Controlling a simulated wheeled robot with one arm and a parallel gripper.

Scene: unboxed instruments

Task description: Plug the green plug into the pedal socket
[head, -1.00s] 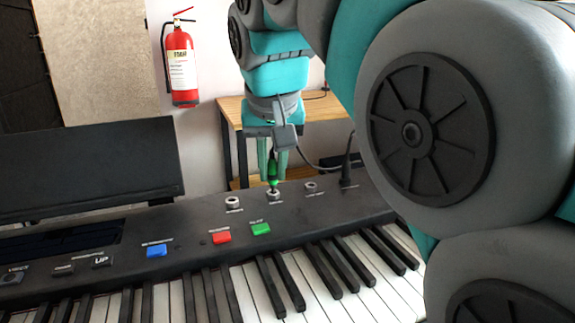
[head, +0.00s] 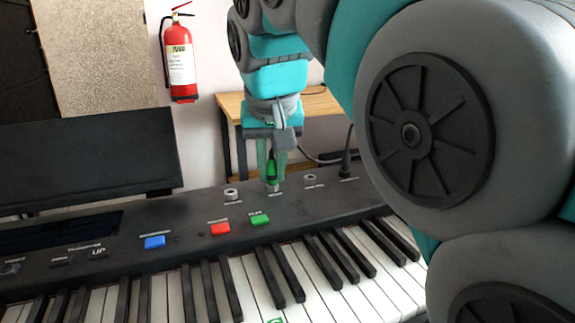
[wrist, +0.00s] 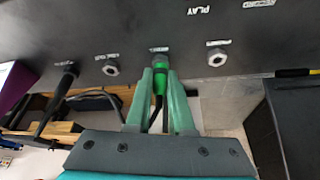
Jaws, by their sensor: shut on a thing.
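My gripper (head: 271,172) is shut on the green plug (head: 271,169), which points down at the middle socket (head: 273,187) on the keyboard's top panel. In the wrist view the green plug (wrist: 160,82) lies between both fingertips (wrist: 160,78), and its front end covers most of that socket. The plug looks lined up with the socket and touching it or partly in it; how deep it sits is hidden. The label by this socket is too small to read, so I cannot tell whether it is the pedal one.
Bare sockets stand on either side, one to the left (head: 231,194) and one to the right (head: 310,181) in the head view. A black plug with a cable (head: 346,166) stands farther right. A wooden table (head: 312,104) is behind the keyboard.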

